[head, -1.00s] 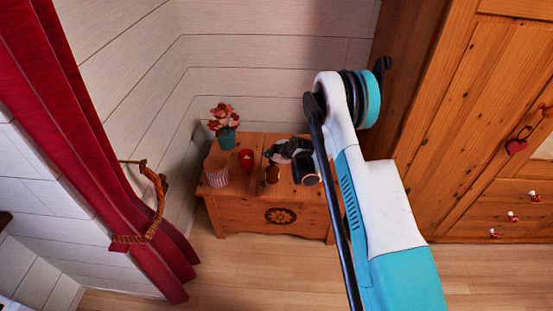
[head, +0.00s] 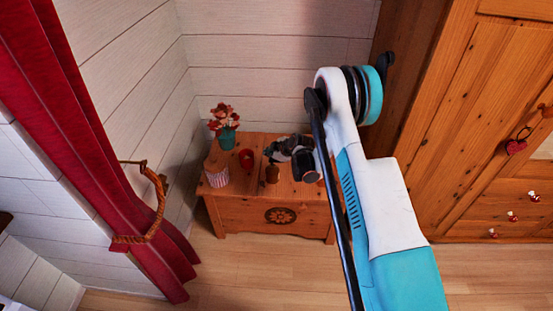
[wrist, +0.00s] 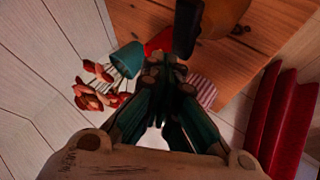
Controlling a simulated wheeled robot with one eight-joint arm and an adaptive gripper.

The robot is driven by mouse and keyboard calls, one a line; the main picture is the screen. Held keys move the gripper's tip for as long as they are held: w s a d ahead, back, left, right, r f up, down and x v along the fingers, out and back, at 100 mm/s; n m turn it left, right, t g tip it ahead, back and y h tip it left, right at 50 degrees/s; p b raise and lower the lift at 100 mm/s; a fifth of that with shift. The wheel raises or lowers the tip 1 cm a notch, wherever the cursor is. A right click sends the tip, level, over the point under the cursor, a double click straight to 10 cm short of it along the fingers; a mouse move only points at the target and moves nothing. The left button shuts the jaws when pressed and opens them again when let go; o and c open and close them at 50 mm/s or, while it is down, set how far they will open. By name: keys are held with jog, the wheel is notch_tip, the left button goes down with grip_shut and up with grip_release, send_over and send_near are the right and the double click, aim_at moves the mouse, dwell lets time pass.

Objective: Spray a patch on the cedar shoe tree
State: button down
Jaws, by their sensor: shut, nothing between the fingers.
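A small brown bottle-like object (head: 272,174) stands on the wooden chest (head: 235,195). In the wrist view a rounded orange-brown body (wrist: 225,16), probably the same object, is cut off by the top edge, with a dark upright part (wrist: 187,27) beside it. My gripper (head: 274,152) is over the chest, just behind and above the brown object in the head view. In the wrist view its fingers (wrist: 165,68) are together with nothing between them, apart from the brown body. I cannot make out the cedar shoe tree in either view.
A teal pot with red flowers (head: 226,135), a red candle (head: 247,158) and a striped container (head: 217,176) stand on the chest's left part. A red curtain (head: 110,160) hangs at left; a wooden wardrobe (head: 465,120) stands at right. The floor in front is clear.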

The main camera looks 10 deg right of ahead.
aim_at(270, 160)
jog(key=shift+r+p, duration=1.15)
jog(key=shift+r, duration=1.75)
